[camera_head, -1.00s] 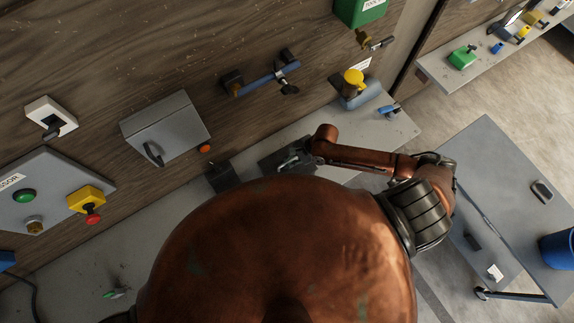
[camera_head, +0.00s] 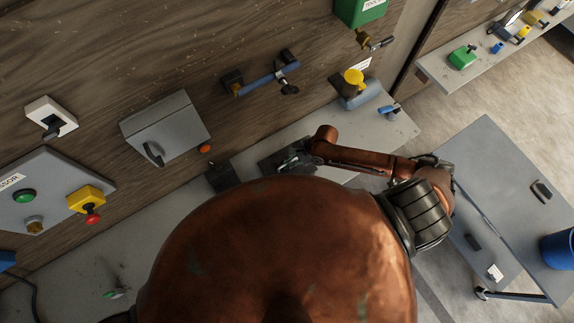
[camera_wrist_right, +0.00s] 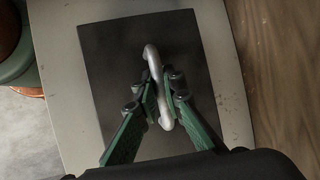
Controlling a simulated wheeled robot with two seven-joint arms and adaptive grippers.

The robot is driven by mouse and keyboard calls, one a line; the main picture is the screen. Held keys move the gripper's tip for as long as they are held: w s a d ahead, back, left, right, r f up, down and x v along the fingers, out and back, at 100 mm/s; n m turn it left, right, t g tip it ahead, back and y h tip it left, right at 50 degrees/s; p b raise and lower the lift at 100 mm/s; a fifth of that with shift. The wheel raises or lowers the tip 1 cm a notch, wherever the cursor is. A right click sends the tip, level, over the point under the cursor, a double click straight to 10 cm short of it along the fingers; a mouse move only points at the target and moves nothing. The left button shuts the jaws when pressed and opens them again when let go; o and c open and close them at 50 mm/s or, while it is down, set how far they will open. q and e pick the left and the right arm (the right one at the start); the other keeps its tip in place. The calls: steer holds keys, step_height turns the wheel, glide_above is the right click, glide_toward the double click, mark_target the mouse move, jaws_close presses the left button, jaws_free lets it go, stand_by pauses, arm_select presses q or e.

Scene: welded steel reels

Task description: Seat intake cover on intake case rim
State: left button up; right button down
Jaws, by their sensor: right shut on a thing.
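The intake cover appears to be the dark flat plate (camera_wrist_right: 105,60) with a pale bent bar handle (camera_wrist_right: 152,58) in the right wrist view. My right gripper (camera_wrist_right: 160,100) is shut on this handle, its green fingers on either side. In the head view the right gripper (camera_head: 290,160) is over the dark plate (camera_head: 268,158) at the bench. I cannot make out the intake case rim or tell whether the plate touches anything below. A small green piece, probably my left gripper (camera_head: 115,293), shows at the lower left; its jaws are unclear.
A dark block (camera_head: 222,177) stands left of the plate on the grey bench (camera_head: 175,215). On the wall above are a grey box (camera_head: 165,128) and a blue-handled valve (camera_head: 268,77). A yellow-capped fitting (camera_head: 353,80) is at the right. Bare bench lies at the left.

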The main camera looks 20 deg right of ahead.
steer(key=c, duration=2)
jaws_free()
steer(key=shift+o, duration=0.2)
steer(key=o, duration=0.4)
steer(key=o, duration=0.4)
steer(key=o, duration=0.4)
steer(key=shift+o, duration=0.6)
